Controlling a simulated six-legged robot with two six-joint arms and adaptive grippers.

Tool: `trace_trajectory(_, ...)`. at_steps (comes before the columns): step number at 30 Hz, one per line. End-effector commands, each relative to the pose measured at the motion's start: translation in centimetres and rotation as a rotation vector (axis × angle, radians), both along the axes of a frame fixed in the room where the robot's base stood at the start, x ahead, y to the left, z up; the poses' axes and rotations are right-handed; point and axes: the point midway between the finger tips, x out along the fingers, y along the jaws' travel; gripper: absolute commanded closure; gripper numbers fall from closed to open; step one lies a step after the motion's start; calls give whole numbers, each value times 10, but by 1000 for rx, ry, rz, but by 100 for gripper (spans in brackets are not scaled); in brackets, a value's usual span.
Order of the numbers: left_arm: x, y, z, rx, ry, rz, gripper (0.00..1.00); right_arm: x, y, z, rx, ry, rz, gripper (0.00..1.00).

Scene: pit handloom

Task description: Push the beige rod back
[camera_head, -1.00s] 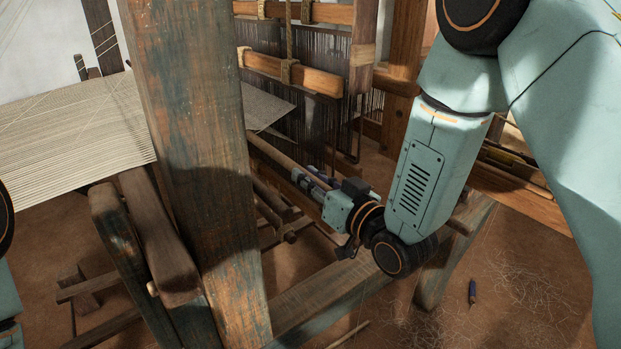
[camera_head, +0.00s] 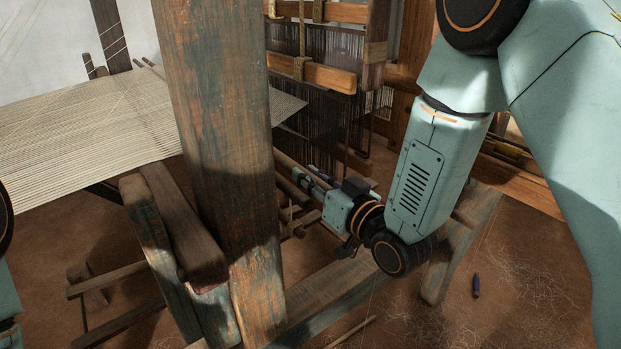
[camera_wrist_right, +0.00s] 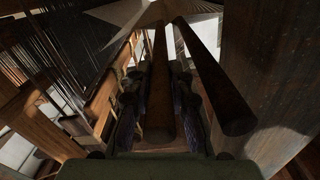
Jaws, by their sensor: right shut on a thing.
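The beige rod (camera_head: 286,160) runs from behind the thick wooden post to my right gripper (camera_head: 308,180). In the right wrist view the rod (camera_wrist_right: 160,95) lies lengthwise between the two dark fingers, shadowed brown, its near end facing the camera. My right gripper is shut on it. Its far end leads toward the pale cloth (camera_wrist_right: 150,12) and cannot be made out. The left gripper is not in view.
The thick worn post (camera_head: 222,150) stands just left of the gripper. A second dark rod (camera_wrist_right: 215,80) runs right of the held one. Loom frames with dark threads (camera_head: 325,110) stand behind. A low beam (camera_head: 330,285) crosses below.

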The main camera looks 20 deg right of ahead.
Motion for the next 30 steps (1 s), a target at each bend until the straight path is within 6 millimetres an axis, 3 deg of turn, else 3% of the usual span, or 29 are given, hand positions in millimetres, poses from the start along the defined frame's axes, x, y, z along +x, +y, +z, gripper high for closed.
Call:
trace_trajectory(3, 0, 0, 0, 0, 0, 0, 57, -2, 2, -3, -4, 8, 11, 100)
trace_trajectory(4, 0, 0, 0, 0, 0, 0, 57, -2, 2, -3, -4, 8, 11, 79)
trace_trajectory(12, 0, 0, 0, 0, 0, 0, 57, -2, 1, -2, -2, 6, 8, 57)
trace_trajectory(30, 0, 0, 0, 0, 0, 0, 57, -2, 3, -1, -2, 4, 8, 57)
